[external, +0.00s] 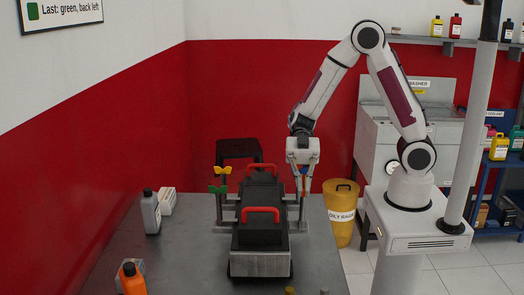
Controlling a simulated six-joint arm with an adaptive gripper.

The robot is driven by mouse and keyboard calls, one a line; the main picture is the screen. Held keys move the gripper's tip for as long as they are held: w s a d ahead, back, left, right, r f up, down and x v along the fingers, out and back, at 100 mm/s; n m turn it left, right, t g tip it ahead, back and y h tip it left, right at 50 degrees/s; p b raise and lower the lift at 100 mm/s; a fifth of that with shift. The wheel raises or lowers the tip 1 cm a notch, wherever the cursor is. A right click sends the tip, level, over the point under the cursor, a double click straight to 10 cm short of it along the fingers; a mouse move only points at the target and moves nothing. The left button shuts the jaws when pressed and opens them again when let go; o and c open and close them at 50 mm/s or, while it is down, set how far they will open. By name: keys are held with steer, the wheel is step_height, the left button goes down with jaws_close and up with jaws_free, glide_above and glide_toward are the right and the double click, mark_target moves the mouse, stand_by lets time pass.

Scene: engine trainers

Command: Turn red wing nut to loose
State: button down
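My gripper (302,188) points down over the posts on the right side of the black engine trainer (262,228). Its two fingers straddle the top of a post there. A little red shows between and beside the fingers, which may be the red wing nut, but it is mostly hidden and too small to be sure. I cannot tell whether the fingers touch it or how far they are closed. On the left posts, a yellow wing nut (222,171) sits behind a green wing nut (217,189).
Red handles (261,210) stand up from the trainer's top, close left of my gripper. A grey bottle (150,212), a white box (167,201) and an orange bottle (132,279) stand on the table's left. A yellow rag bin (341,212) stands beyond its right edge.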

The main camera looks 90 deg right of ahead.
steer(key=c, duration=2.3)
jaws_free()
steer(key=shift+d, duration=0.1)
steer(key=shift+v, duration=5.95)
steer(key=shift+w+r, duration=0.1)
steer(key=shift+r, duration=0.05)
